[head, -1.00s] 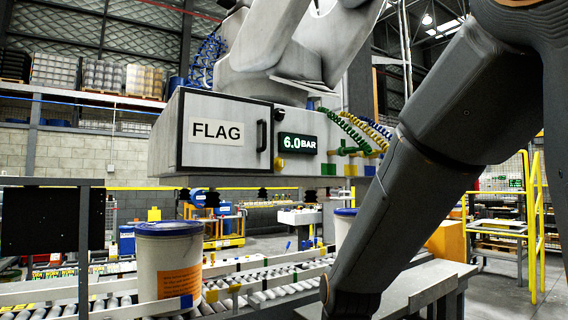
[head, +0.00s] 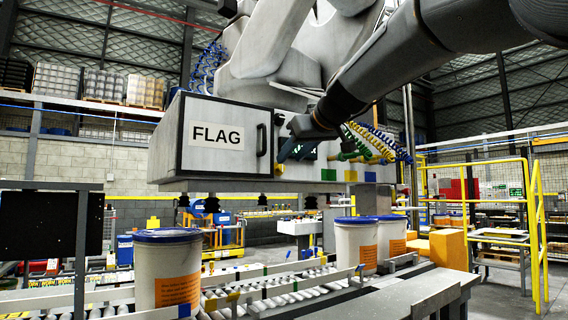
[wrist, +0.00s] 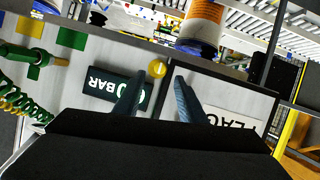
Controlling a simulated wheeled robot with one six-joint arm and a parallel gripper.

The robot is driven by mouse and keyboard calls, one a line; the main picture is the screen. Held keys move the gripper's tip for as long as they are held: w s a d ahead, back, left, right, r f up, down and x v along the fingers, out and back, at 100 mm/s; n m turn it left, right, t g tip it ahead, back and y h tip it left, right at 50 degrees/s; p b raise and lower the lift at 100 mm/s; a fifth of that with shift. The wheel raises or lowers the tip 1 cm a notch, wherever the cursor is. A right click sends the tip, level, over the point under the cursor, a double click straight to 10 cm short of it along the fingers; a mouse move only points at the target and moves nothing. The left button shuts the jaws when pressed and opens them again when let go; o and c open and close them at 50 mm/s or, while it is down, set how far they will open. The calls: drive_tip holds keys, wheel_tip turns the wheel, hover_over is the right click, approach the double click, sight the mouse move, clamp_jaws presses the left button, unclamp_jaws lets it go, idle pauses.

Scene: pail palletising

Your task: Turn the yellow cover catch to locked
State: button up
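The yellow catch (head: 280,168) sits at the lower right edge of the grey cover marked FLAG (head: 185,135). It also shows as a round yellow piece in the wrist view (wrist: 157,69). My gripper (head: 287,154) is at the catch, in front of the panel. In the wrist view my gripper (wrist: 160,78) has its two fingers apart, one on each side of the catch's line. The catch appears just beyond the fingertips; I cannot tell whether they touch it. The cover looks closed.
A black handle (head: 262,139) stands out from the cover. Coiled hoses (head: 375,140) hang to the right. Lidded pails (head: 167,270) stand on the roller conveyor below.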

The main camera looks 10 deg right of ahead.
sight(282, 167)
drive_tip(key=p+x, duration=0.1)
drive_tip(key=x, duration=0.4)
drive_tip(key=shift+f, duration=0.1)
clamp_jaws()
